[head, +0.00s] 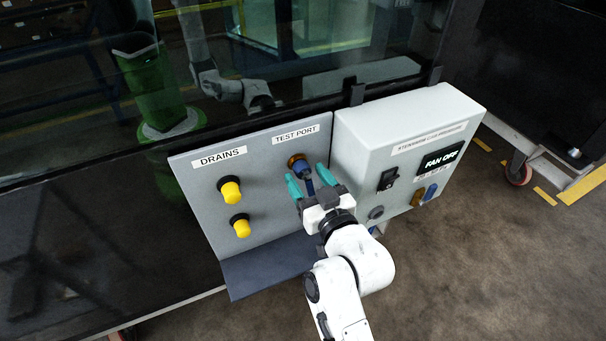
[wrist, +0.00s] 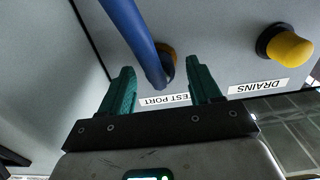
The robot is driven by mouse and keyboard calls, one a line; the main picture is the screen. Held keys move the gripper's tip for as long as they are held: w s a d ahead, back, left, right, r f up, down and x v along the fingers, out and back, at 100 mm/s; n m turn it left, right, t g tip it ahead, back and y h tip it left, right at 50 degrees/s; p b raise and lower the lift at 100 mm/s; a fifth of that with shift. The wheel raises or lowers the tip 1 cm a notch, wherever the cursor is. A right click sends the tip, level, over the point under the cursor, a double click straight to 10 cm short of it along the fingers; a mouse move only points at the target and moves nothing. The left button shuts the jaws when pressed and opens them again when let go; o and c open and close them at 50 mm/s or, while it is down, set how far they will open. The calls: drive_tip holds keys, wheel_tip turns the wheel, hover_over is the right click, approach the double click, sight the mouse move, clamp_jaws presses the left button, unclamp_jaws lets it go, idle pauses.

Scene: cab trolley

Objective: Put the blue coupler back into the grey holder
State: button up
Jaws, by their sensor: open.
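The blue coupler (head: 302,170) sits at the brass-coloured test port (head: 296,159) on the grey panel, with a blue hose running from it. In the wrist view the blue hose (wrist: 128,28) comes down from the top, and its end overlaps the brass port (wrist: 170,62). My gripper (head: 308,180) has teal fingers, open, one on each side of the blue part. The wrist view also shows the fingers (wrist: 162,80) apart; I cannot tell whether they touch it. A round grey fitting (head: 376,212) low on the white box may be the grey holder.
Two yellow drain knobs (head: 230,190) stick out on the panel's left. The white box (head: 400,135) with a black switch and a FAN OFF display stands close on the right. Brown (head: 416,198) and blue (head: 430,191) fittings sit low on it. A dark ledge (head: 265,265) juts out below the panel.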

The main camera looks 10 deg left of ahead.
sight(309, 180)
drive_tip(key=shift+w+a, duration=0.3)
drive_tip(key=shift+w, duration=0.2)
idle(1.1)
drive_tip(key=shift+r, duration=0.1)
clamp_jaws()
idle(0.3)
drive_tip(key=shift+s+d, duration=0.1)
drive_tip(key=shift+s, duration=0.05)
drive_tip(key=shift+p+v, duration=0.7)
drive_tip(key=shift+v, duration=2.15)
